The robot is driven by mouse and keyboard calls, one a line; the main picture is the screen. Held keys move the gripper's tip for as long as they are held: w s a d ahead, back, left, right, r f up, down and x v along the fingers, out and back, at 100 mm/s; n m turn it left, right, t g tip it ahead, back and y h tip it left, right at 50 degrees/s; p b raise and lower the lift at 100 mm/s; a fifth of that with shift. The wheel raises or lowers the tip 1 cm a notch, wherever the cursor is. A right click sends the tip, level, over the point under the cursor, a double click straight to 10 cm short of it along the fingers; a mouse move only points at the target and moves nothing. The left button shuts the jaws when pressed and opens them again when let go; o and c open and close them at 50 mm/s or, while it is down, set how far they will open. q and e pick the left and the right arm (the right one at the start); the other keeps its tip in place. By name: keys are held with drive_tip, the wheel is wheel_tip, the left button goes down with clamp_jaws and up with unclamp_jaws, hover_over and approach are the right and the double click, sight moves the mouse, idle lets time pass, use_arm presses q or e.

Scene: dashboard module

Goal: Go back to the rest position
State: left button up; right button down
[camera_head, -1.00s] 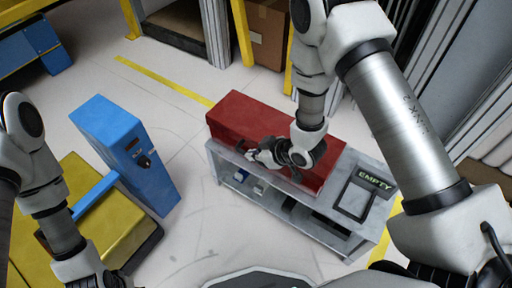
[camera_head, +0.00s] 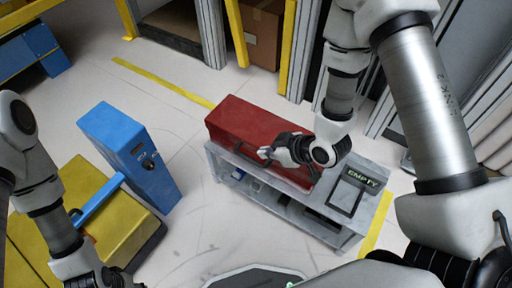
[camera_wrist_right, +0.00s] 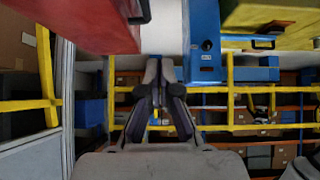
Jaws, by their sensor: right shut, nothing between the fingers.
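My right gripper (camera_head: 268,153) is shut and empty in the head view, in front of the red box (camera_head: 240,120) on the grey bench (camera_head: 225,160). In the right wrist view the right gripper (camera_wrist_right: 158,62) points ahead with its fingertips together. The red box also shows at the top left there (camera_wrist_right: 85,22). I cannot tell whether the gripper touches the box. My left arm comes in at the left edge of the head view, with its gripper mostly cut off at the bottom.
A blue cabinet (camera_head: 130,150) stands beside a yellow cart (camera_head: 110,215) on the left. The bench has an "EMPTY" sign (camera_head: 366,178) at its right end. Clear floor (camera_head: 190,235) lies between the cart and bench. Shelving and a cardboard box (camera_head: 262,35) stand behind.

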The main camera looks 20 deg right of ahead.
drive_tip(key=shift+s+d+r, duration=0.1)
drive_tip(key=shift+s+r, duration=0.05)
drive_tip(key=shift+s, duration=0.05)
drive_tip(key=s+d+f+m+g+h, duration=0.35)
drive_tip(key=s+f, duration=0.35)
drive_tip(key=s, duration=0.3)
drive_tip(key=s+d+f+m+g+h, duration=0.2)
drive_tip(key=s+d+f+m+g, duration=0.25)
drive_tip(key=s+f, duration=0.45)
wheel_tip(320, 180, up, 26)
drive_tip(key=s+p, duration=0.1)
drive_tip(key=p, duration=2.3)
drive_tip(key=shift+a+r+t+p, duration=0.15)
drive_tip(key=shift+a+t+p, duration=0.15)
drive_tip(key=shift+a+p, duration=0.1)
